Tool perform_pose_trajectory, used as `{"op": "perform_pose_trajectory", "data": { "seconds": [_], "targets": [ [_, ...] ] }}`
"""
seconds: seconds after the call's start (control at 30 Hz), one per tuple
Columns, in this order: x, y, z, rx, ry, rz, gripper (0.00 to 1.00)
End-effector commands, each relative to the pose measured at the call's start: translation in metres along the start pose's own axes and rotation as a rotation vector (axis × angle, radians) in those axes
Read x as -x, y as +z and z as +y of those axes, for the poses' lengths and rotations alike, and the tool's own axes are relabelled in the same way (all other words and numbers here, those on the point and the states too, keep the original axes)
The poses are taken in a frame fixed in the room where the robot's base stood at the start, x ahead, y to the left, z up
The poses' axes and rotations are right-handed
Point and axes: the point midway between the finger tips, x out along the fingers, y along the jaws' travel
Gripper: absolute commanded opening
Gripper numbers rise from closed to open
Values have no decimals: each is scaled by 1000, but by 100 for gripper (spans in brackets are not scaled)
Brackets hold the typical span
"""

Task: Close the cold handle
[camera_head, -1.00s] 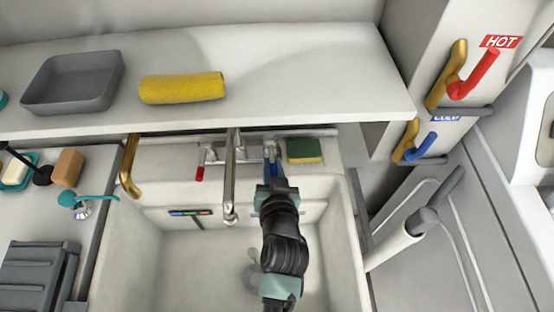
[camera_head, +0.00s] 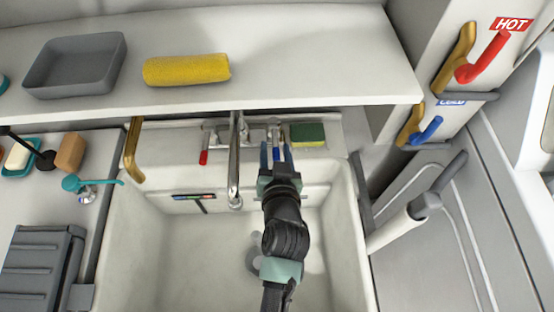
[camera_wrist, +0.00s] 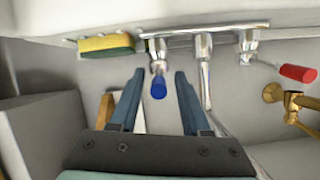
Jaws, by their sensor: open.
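The cold handle of the sink faucet is a small chrome lever with a blue tip (camera_wrist: 158,87), and it points down toward the camera in the wrist view. In the head view the blue tip (camera_head: 277,154) shows between my fingers. My gripper (camera_head: 276,150) is open over the back of the sink. In the wrist view its two blue fingers (camera_wrist: 159,76) stand on either side of the blue tip, with gaps on both sides. The chrome spout (camera_head: 234,165) is just left of my gripper in the head view.
The red-tipped hot handle (camera_head: 204,157) is left of the spout. A yellow-green sponge (camera_head: 308,134) lies close to the right of my gripper. A white shelf (camera_head: 300,75) overhangs the faucet. Separate red (camera_head: 482,58) and blue (camera_head: 427,131) wall levers are at right.

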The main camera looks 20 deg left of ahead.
Motion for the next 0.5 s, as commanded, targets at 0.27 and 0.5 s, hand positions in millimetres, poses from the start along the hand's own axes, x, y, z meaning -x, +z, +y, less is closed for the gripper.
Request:
{"op": "perform_pose_trajectory", "data": {
  "seconds": [0.27,0.5],
  "targets": [
    [44,1,1,0,3,-3,47],
    [92,2,1,-1,1,-3,47]
  ]
}}
